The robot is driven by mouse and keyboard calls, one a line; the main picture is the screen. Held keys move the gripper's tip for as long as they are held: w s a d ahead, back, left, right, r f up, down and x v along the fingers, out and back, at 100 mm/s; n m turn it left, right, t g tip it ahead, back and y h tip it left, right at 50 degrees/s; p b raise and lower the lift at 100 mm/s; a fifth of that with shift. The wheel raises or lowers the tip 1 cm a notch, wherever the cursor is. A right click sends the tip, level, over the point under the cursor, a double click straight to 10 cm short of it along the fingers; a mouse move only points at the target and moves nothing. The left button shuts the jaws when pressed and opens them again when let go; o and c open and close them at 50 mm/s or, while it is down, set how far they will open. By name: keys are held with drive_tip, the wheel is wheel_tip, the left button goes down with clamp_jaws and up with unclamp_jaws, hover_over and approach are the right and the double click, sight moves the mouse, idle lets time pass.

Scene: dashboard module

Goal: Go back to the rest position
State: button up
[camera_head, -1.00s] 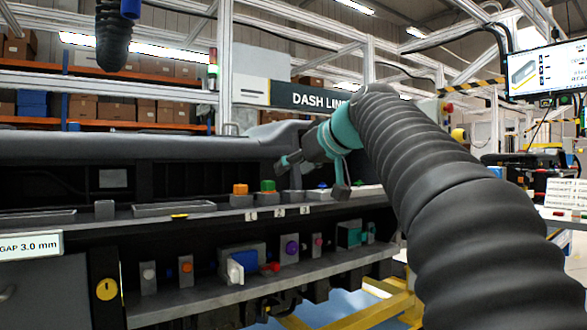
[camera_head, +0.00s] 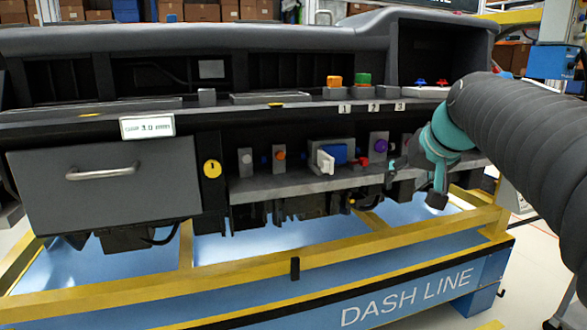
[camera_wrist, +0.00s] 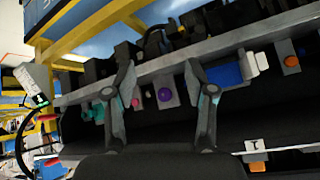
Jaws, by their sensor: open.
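My gripper (camera_head: 414,186) is teal and dark grey. It is in front of the right part of the dashboard module's lower shelf (camera_head: 290,182). Its two fingers are spread apart with nothing between them. In the wrist view, my gripper (camera_wrist: 160,75) also shows open. The purple knob (camera_wrist: 164,95) appears between the fingers from that angle, and I cannot tell how far off it is. In the head view my gripper and arm hide the right end of the shelf.
The lower shelf carries a blue block with a white tab (camera_head: 326,163) and several small knobs. An orange button (camera_head: 334,80) and a green button (camera_head: 363,79) sit on the upper ledge. A drawer (camera_head: 105,185) is shut at left. A yellow frame (camera_head: 250,268) runs below.

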drive_tip(key=s+a+f+n+g+p, duration=0.1)
drive_tip(key=s+a+f, duration=0.2)
drive_tip(key=s+f, duration=0.6)
drive_tip(key=s+a+f+g+h+p, duration=0.1)
drive_tip(key=s+a+f+g, duration=0.1)
drive_tip(key=s+f, duration=0.7)
drive_tip(key=shift+s+a+f+n, duration=0.4)
drive_tip(key=shift+s+a, duration=0.25)
drive_tip(key=shift+s, duration=2.55)
